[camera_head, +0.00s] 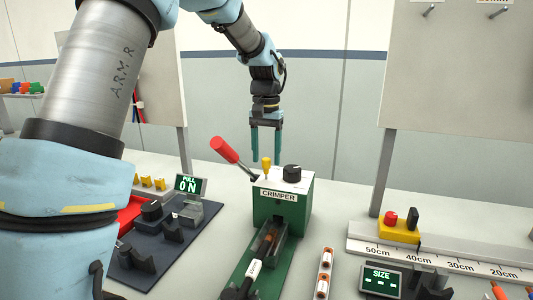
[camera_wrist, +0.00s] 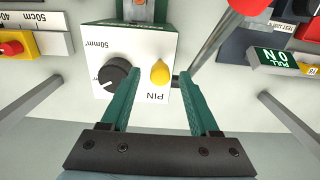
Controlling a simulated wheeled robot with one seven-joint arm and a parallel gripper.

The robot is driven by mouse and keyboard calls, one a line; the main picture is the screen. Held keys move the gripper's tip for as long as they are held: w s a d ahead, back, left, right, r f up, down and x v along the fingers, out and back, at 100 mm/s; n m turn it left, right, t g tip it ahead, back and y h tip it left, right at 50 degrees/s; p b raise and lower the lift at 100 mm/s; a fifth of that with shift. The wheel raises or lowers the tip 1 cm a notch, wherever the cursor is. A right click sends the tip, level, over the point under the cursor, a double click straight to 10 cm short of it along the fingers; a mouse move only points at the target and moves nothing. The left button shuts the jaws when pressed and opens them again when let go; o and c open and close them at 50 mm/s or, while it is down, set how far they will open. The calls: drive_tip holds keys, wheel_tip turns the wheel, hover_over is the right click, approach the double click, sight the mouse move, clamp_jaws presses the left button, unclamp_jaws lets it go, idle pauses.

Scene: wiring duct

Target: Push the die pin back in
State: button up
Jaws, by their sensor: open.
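The green crimper (camera_head: 268,211) has a white top. The yellow die pin (camera_head: 266,166) stands up from that top, with a little of its shaft showing below the head. In the wrist view the pin (camera_wrist: 160,73) is beside the word PIN. My gripper (camera_head: 266,157) is open and empty, with its green fingers pointing down at the pin. In the wrist view the pin head appears between the two fingertips (camera_wrist: 159,80), touching neither. I cannot tell the exact height gap between tips and pin.
A red-handled lever (camera_head: 224,149) leans up left of the pin. A black dial (camera_head: 292,173) is to its right. A cable with a black end (camera_head: 240,285) lies in the channel in front. A pull tester (camera_head: 160,230) is at left, a ruler rail (camera_head: 440,260) at right.

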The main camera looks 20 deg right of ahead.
drive_tip(key=shift+f, duration=0.3)
clamp_jaws()
idle(0.4)
idle(0.9)
